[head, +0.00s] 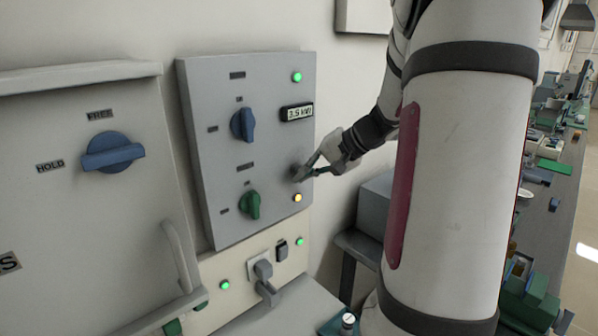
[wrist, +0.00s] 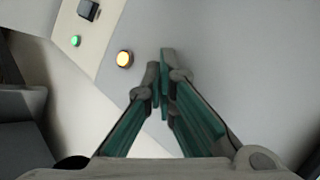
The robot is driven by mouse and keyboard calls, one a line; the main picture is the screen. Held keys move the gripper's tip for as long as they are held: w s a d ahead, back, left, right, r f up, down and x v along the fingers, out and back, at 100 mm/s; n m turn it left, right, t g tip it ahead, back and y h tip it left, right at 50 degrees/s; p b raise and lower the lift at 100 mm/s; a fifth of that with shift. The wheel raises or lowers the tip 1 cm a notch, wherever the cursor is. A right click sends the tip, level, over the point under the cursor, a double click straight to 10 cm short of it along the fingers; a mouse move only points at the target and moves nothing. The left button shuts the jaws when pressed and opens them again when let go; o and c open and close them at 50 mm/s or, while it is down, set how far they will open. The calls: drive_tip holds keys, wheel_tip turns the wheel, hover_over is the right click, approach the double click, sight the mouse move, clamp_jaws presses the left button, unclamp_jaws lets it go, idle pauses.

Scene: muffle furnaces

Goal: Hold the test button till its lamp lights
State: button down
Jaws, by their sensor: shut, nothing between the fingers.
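The grey control panel (head: 270,150) hangs on the wall. My gripper (head: 300,172) is shut and empty, its fingertips at the panel's lower right. In the wrist view, the closed fingertips (wrist: 162,72) are close to or against the panel face. I cannot tell whether they touch. The test button is not clearly visible; the fingertips may hide it. A yellow lamp (head: 297,197) just below the fingertips glows.
A blue knob (head: 243,124), a green knob (head: 249,205) and a 3.5 kW display (head: 297,112) are on the panel. A green lamp (head: 297,77) glows at its top. A grey lever (head: 265,280) sticks out below. A cluttered bench (head: 560,200) stands right.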

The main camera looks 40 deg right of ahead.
idle(0.5)
drive_tip(key=shift+s+a, duration=0.1)
drive_tip(key=shift+s, duration=0.7)
drive_tip(key=shift+s, duration=0.1)
drive_tip(key=s, duration=0.4)
drive_tip(key=shift+s+a+p, duration=0.1)
drive_tip(key=shift+s+p, duration=0.3)
